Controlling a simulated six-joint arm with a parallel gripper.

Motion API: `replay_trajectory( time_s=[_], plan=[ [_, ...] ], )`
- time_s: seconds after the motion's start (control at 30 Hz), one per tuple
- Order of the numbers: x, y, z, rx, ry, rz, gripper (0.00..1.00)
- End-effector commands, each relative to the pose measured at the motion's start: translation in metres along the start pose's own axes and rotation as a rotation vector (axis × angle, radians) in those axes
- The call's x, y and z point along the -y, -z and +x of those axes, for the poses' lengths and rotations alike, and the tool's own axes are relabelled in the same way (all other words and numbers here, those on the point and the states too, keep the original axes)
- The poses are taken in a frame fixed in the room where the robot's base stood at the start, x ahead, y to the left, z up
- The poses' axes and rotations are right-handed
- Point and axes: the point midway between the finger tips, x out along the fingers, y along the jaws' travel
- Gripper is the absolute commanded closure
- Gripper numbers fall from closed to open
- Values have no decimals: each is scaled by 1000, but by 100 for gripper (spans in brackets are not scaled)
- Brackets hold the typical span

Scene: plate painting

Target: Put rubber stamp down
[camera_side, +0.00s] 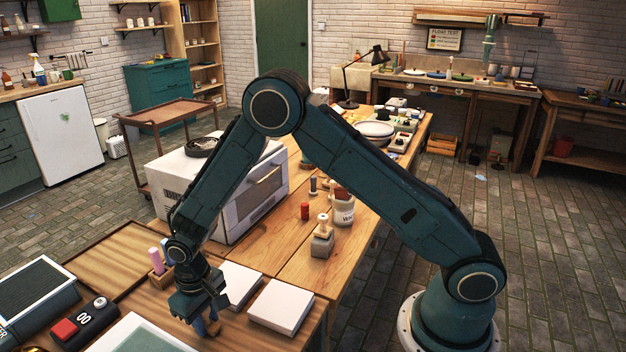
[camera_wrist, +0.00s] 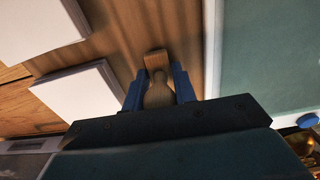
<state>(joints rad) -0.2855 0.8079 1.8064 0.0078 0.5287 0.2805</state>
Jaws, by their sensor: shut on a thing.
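The rubber stamp (camera_wrist: 158,92) has a pale wooden handle and a block at its far end. In the wrist view it sits between the blue fingers of my gripper (camera_wrist: 160,88), which is shut on it. In the side view my gripper (camera_side: 207,326) points down at the near end of the wooden table, between the white slabs and a green-faced panel. The stamp is mostly hidden there by the fingers. I cannot tell whether its base touches the table.
Two white slabs (camera_side: 281,307) lie right of my gripper. The green panel with a white frame (camera_wrist: 268,50) lies on its other side. A red-button timer (camera_side: 80,322), a holder with coloured rods (camera_side: 159,262), a white oven (camera_side: 240,195) and a wooden-handled grey block (camera_side: 322,239) stand around.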

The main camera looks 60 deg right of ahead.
Motion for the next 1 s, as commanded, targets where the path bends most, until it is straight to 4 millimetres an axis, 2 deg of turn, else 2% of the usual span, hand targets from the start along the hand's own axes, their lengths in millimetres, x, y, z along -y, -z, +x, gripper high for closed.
replay_trajectory(
  time_s=[0.37, 0.4, 0.47, 0.5, 0.83, 1.0],
  plan=[
    [0, 0, 3, 1, 0, 0, 95],
    [0, 0, 2, 0, 0, 0, 65],
    [0, 0, 2, 0, 0, 0, 53],
    [0, 0, 2, 0, 0, 0, 51],
    [0, 0, 1, 0, 0, 0, 51],
    [0, 0, -6, -1, 0, 0, 51]
  ],
)
